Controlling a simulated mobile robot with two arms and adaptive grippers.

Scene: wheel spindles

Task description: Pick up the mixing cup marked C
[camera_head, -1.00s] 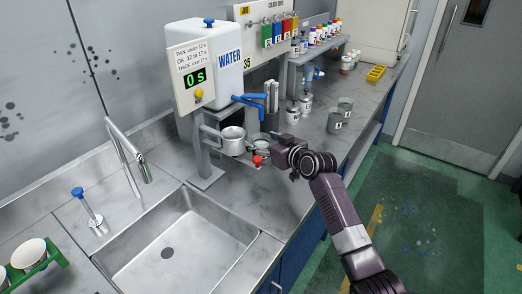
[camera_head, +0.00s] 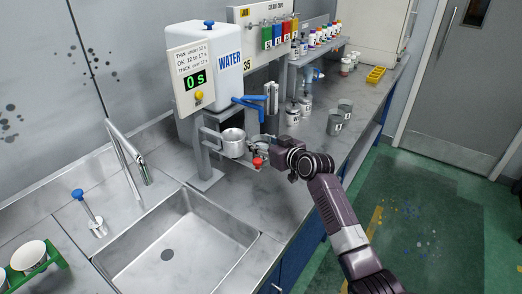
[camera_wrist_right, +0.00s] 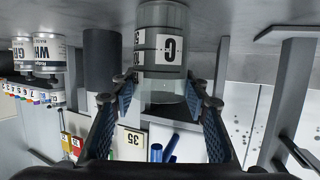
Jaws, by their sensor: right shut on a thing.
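The mixing cup marked C (camera_wrist_right: 165,60) is a clear grey cup with a white label, seen in the right wrist view between my right fingers. My right gripper (camera_wrist_right: 160,100) is shut on it, one finger on each side. In the head view my right gripper (camera_head: 266,153) is beside the metal stand under the water tank, and the cup (camera_head: 261,141) is partly hidden there. I cannot tell whether the cup is clear of the surface below it. My left gripper is not in view.
A metal cup (camera_head: 233,143) sits on the stand under the water tank (camera_head: 214,60), close to my right gripper. Two grey cups (camera_head: 336,124) stand further along the counter. The sink (camera_head: 180,240) lies in front. Labelled tins (camera_head: 293,115) stand behind the gripper.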

